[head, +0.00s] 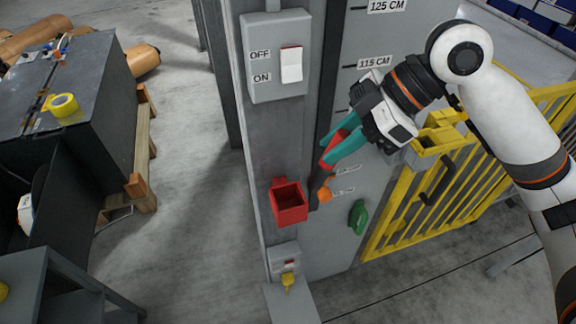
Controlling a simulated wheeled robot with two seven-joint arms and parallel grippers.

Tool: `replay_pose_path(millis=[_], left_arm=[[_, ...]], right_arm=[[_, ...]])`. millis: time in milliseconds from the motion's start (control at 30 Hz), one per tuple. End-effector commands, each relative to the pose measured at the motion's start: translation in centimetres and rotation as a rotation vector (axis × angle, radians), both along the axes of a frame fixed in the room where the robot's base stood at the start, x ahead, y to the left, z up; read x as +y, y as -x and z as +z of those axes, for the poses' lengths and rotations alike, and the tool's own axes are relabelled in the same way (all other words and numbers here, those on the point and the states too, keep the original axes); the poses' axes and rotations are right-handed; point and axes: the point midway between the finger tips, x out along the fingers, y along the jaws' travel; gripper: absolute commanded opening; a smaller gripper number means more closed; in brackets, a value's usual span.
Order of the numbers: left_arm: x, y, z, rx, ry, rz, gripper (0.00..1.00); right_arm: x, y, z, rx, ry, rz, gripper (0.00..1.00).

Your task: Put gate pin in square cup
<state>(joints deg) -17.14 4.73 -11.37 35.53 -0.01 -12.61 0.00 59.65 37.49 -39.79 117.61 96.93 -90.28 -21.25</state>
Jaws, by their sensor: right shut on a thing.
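The red square cup (290,210) is fixed low on the grey post, its open top facing up. My right gripper (338,150), with teal fingers, is shut on the gate pin (320,180), whose red part shows between the fingers. The pin's dark shaft points down, slightly tilted. Its lower end shows just right of the cup, seemingly outside it; I cannot tell whether it touches the cup. My left gripper is not in view.
An OFF/ON switch box (277,60) sits on the post above the cup. An orange piece (324,190) and a green knob (358,217) are to the right. A yellow gate (430,190) stands at the right. A dark cabinet (80,90) stands at the left.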

Motion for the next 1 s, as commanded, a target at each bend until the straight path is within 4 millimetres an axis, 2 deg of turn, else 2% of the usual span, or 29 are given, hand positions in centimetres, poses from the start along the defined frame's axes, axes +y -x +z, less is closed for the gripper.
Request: replay_pose_path(millis=[33,133,200,300,467,633,700,933,1000], left_arm=[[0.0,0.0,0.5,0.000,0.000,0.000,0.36],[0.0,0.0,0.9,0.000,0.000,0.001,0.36],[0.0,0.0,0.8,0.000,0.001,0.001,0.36],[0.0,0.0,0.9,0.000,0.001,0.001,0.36],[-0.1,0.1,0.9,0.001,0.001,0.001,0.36],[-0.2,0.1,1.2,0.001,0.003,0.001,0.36],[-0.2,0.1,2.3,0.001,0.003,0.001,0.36],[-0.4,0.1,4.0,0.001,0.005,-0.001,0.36],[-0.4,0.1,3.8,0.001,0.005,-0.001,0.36]], right_arm=[[1.5,0.2,0.4,-0.001,-0.003,0.008,0.00],[3.8,0.3,0.2,-0.001,-0.002,0.006,0.00],[3.8,0.3,-1.8,0.006,0.000,-0.001,0.00],[4.2,0.3,-3.1,0.003,0.000,-0.001,0.00],[4.5,0.3,-4.1,0.000,0.000,0.000,0.00],[5.1,0.4,-5.9,0.004,0.001,0.000,0.00],[5.9,0.3,-4.9,-0.010,0.084,0.007,0.00],[7.8,0.4,-4.7,-0.022,0.313,0.003,0.00],[7.4,0.4,-6.2,-0.015,0.305,-0.002,0.00]])
